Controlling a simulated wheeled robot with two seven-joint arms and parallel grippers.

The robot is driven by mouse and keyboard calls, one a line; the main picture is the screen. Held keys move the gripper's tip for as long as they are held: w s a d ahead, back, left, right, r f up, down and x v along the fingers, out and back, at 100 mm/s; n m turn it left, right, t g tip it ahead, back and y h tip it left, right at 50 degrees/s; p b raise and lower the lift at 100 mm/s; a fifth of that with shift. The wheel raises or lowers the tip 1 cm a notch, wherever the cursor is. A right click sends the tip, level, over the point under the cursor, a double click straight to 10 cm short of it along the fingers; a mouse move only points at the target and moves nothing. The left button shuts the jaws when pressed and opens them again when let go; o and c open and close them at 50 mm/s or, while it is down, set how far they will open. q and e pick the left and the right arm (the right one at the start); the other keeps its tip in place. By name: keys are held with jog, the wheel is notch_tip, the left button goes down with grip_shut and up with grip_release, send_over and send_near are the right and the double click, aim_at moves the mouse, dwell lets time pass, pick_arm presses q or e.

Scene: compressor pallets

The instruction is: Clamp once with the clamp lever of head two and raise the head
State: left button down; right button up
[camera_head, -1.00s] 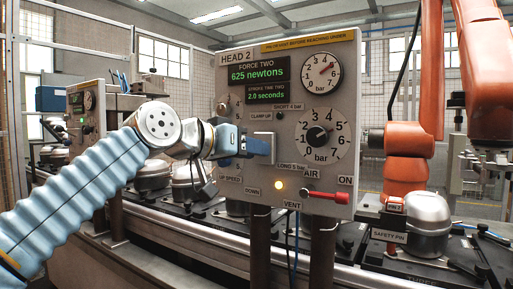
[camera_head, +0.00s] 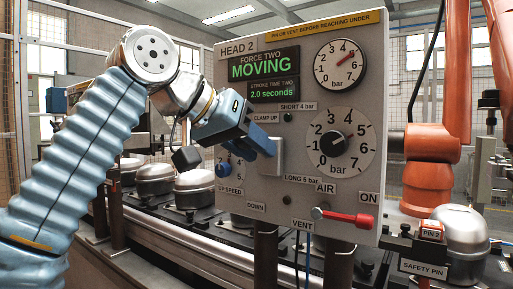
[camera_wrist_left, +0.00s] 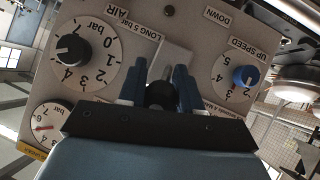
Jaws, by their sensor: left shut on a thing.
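The head two panel (camera_head: 235,150) is a grey board whose display (camera_head: 264,66) reads MOVING, with a stroke time of 2.0 seconds. The clamp lever's light plate (camera_head: 278,158) sits between the CLAMP UP label (camera_head: 265,118) and the DOWN label (camera_head: 256,206). My left gripper (camera_head: 270,146) is shut on the lever in front of this plate, tilted down to the right. In the left wrist view the lever's dark knob (camera_wrist_left: 161,95) shows between the two blue fingers; the lever's lower part is hidden. My right gripper is not in view.
A red air handle (camera_head: 348,218) juts from the panel's lower right. The lamp beside DOWN (camera_head: 287,200) is dark. A blue up-speed knob (camera_head: 222,170) is left of the lever. An orange robot arm (camera_head: 430,160) stands at right. Silver compressors (camera_head: 154,178) line the conveyor behind.

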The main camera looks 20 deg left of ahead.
pick_arm(q)
jog(key=shift+f, duration=0.1)
dwell(0.3)
jog(key=c, duration=0.8)
grip_release()
jog(key=shift+s+a+r, duration=0.15)
jog(key=shift+s+r, duration=0.15)
jog(key=shift+r, duration=0.05)
jog(key=s+a, duration=0.2)
jog(key=s, duration=0.2)
jog(key=s+a+b, duration=0.1)
jog(key=s+a, duration=0.2)
jog(key=s+a+r, duration=0.1)
jog(key=s+a, duration=0.1)
jog(key=s, duration=0.2)
jog(key=shift+s+a, duration=0.25)
jog(key=shift+s, duration=0.1)
